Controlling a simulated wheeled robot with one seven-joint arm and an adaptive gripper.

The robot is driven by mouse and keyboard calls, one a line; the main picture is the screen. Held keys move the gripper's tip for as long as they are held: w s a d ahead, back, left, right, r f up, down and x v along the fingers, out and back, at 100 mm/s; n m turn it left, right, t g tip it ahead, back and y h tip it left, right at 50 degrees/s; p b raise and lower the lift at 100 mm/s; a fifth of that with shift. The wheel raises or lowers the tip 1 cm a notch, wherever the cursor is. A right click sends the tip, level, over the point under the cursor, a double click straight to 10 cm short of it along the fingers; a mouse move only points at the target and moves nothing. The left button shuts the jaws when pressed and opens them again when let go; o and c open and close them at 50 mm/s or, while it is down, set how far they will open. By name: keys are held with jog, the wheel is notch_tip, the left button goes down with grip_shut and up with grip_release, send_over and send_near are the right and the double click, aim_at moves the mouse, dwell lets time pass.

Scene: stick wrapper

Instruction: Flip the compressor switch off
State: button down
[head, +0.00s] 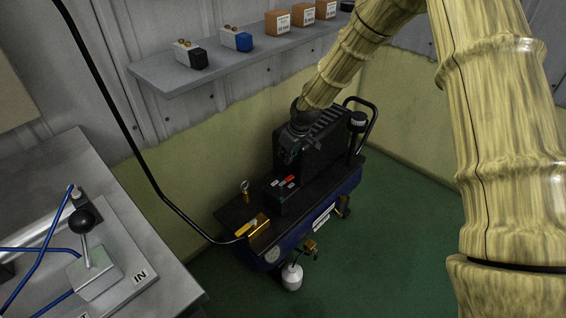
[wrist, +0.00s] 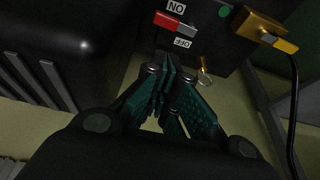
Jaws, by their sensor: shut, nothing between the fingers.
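The compressor (head: 318,205) is a dark blue and black wheeled unit on the green floor. Its switch (head: 289,179) has a red part and sits on a black box on top, with small white labels. In the wrist view the switch (wrist: 174,24) shows red at one end and grey at the other, between an ON label and an OFF label. My gripper (head: 291,157) is above the compressor, just behind the switch box. In the wrist view my gripper (wrist: 165,68) is shut and empty, its fingertips close to the OFF label; contact cannot be told.
A brass fitting with a yellow lever (head: 254,228) and a black hose stand at the compressor's left end, near a brass ring (head: 245,188). A wall shelf (head: 165,80) holds boxes behind. A grey workbench (head: 60,190) is at left. Green floor is free at front right.

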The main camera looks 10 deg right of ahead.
jog(key=shift+v, duration=1.7)
jog(key=shift+s+f, duration=0.1)
jog(key=s+f+m+g, duration=0.2)
jog(key=s+f+m, duration=0.2)
jog(key=s+f, duration=1.65)
jog(key=s+d+f+m+h, duration=0.1)
jog(key=s+d+f, duration=0.1)
jog(key=s, duration=1.2)
jog(key=s+d+f+m+g+h, duration=0.1)
jog(key=s+f, duration=0.3)
jog(key=s, duration=1)
jog(key=shift+d+m, duration=0.5)
jog(key=shift+m, duration=0.1)
jog(key=shift+a, duration=0.1)
